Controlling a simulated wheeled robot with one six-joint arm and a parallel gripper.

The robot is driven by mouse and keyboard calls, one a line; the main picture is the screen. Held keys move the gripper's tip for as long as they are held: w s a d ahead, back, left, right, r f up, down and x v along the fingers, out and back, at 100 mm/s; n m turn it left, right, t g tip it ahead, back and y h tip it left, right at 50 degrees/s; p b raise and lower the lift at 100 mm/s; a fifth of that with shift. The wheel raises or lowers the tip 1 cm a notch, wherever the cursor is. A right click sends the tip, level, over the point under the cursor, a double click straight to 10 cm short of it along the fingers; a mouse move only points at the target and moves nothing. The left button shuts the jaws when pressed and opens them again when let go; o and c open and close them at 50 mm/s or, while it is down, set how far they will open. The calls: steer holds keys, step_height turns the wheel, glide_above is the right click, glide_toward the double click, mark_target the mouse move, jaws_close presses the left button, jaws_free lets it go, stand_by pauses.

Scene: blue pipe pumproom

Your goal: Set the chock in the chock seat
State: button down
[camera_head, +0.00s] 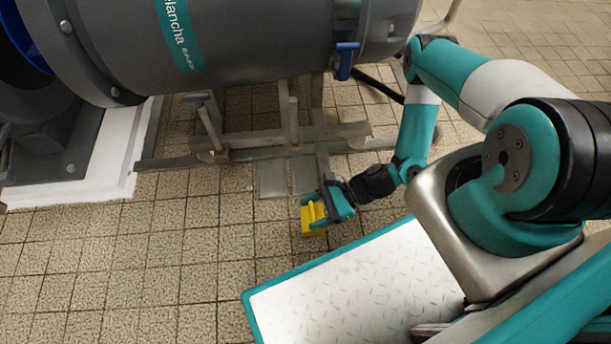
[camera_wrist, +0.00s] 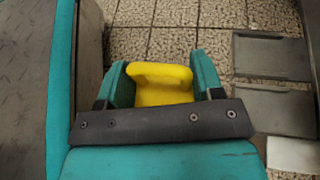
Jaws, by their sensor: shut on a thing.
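The chock is a yellow block (camera_head: 312,217) in the head view, held over the tiled floor in front of the pipe frame. My gripper (camera_head: 322,208) is shut on it, with teal fingers on both sides. In the wrist view the yellow chock (camera_wrist: 160,84) sits between the two fingertips of my gripper (camera_wrist: 163,78), and its lower part is hidden behind the dark gripper bar. Two flat grey plates (camera_head: 288,177) lie beside the frame's foot, just beyond my gripper, and show at the right of the wrist view (camera_wrist: 271,57). I cannot tell for sure whether they are the chock seat.
A large grey pipe or tank (camera_head: 250,45) spans the top, with a blue valve handle (camera_head: 346,60). A low metal support frame (camera_head: 250,145) stands beneath it. A white plinth (camera_head: 112,160) is at left. The tiled floor (camera_head: 130,270) at lower left is clear.

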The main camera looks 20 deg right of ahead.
steer(key=shift+w+d+f+b, duration=0.7)
steer(key=shift+w+b, duration=0.95)
steer(key=shift+w, duration=0.9)
steer(key=shift+w+d+f+b, duration=0.45)
steer(key=shift+w+d+b, duration=0.5)
steer(key=shift+w+b, duration=1.1)
steer(key=shift+w+d+f+b, duration=0.7)
steer(key=shift+w+b, duration=0.5)
steer(key=shift+w, duration=1.8)
steer(key=shift+d+r, duration=0.1)
steer(key=shift+r, duration=0.05)
steer(key=shift+f+b, duration=0.5)
steer(key=shift+f, duration=0.2)
steer(key=shift+c, duration=1.3)
jaws_free()
steer(key=shift+f, duration=0.15)
steer(key=shift+r, duration=0.35)
steer(key=p+v, duration=0.7)
steer(key=v, duration=0.5)
steer(key=shift+r, duration=0.45)
